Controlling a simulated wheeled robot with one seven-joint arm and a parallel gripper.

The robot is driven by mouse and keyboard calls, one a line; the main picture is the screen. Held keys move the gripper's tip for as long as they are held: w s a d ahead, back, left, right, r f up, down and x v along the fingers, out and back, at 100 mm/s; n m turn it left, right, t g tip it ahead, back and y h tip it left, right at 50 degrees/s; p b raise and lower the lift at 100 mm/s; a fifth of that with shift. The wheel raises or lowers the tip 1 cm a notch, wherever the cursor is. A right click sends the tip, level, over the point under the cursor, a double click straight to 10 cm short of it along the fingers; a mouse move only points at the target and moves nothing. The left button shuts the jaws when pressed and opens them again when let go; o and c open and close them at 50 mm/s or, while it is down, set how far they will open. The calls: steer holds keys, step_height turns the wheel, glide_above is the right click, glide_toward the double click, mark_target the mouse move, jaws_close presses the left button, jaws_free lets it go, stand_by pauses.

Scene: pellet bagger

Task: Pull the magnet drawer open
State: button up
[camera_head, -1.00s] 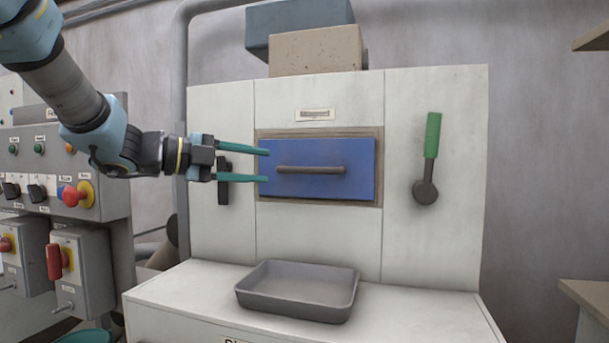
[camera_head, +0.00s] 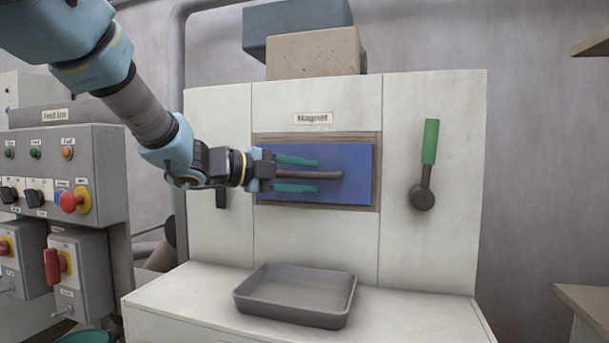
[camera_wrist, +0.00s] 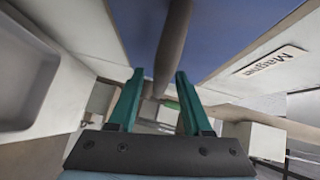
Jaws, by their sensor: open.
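The magnet drawer (camera_head: 355,165) is a blue front set in a brown frame under a "Magnet" label, and it looks closed. Its dark bar handle (camera_head: 325,175) runs horizontally across the middle. My gripper (camera_head: 318,175) is open in front of the drawer's left half, one teal finger above the handle and one below. In the wrist view the handle (camera_wrist: 176,40) extends away between the two open fingers (camera_wrist: 155,90). The fingers do not close on it. The left end of the handle is hidden by my gripper.
A grey tray (camera_head: 295,318) sits on the white ledge below the drawer. A green-handled lever (camera_head: 430,142) is on the panel at right. A control box with a red knob (camera_head: 70,202) stands at left.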

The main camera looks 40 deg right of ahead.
jaws_close()
stand_by(0.3)
stand_by(1.1)
